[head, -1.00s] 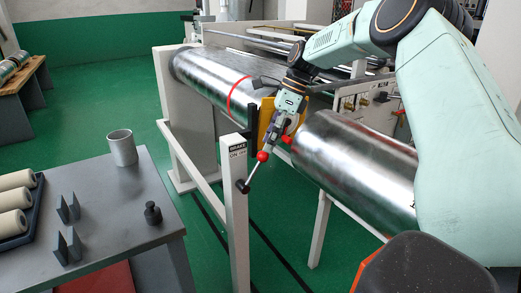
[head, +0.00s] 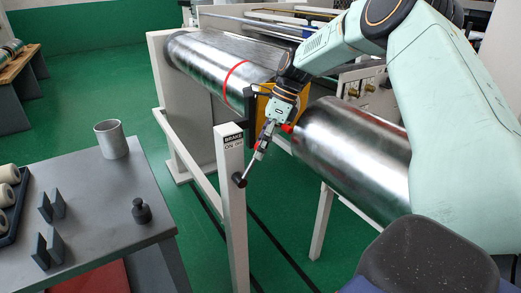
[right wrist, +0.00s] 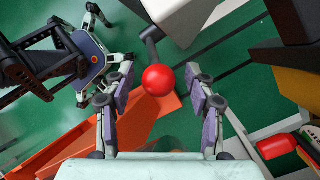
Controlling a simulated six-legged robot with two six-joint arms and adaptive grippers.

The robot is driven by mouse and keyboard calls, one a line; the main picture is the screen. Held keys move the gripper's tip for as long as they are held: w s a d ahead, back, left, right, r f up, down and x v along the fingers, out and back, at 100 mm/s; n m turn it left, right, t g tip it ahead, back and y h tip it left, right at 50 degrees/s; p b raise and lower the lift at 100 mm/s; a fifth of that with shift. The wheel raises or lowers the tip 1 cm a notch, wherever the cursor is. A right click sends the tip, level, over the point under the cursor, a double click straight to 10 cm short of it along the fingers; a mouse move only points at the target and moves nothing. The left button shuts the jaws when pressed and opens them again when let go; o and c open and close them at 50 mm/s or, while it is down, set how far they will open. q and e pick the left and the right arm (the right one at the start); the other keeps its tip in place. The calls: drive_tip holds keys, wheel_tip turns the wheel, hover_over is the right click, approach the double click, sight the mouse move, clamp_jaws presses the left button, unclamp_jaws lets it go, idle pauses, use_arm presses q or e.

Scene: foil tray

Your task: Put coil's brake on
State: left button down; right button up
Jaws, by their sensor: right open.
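The brake post (head: 232,205) is a white upright with a BRAKE ON/OFF label (head: 233,141). A thin metal lever (head: 249,169) slants up to the right from its dark pivot (head: 239,180). In the right wrist view, the lever's red ball knob (right wrist: 158,80) sits between the open fingers (right wrist: 165,100), with clear gaps on both sides. The shiny steel coil (head: 205,68) lies behind, with a red band (head: 232,82) around it.
A yellow bracket (head: 264,104) and another red knob (head: 287,127) are close to the gripper. A second steel cylinder (head: 345,150) is to the right. A grey table (head: 105,215) with a cup (head: 112,139) and a weight (head: 141,211) stands left.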

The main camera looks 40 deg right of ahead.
drive_tip(key=shift+s+a+r, duration=0.1)
drive_tip(key=shift+s+a, duration=0.1)
drive_tip(key=shift+a, duration=0.3)
drive_tip(key=shift+w+d+f, duration=0.3)
drive_tip(key=shift+d+f, duration=0.15)
drive_tip(key=shift+d, duration=0.15)
drive_tip(key=shift+c, duration=0.4)
drive_tip(key=shift+a, duration=0.1)
drive_tip(key=shift+c, duration=0.8)
drive_tip(key=shift+s+a+r, duration=0.2)
drive_tip(key=shift+a+r, duration=0.1)
drive_tip(key=shift+a, duration=0.05)
drive_tip(key=shift+c, duration=1.4)
drive_tip(key=shift+d+f, duration=0.2)
drive_tip(key=shift+d, duration=0.05)
drive_tip(key=c, duration=0.4)
drive_tip(key=shift+a, duration=0.1)
clamp_jaws()
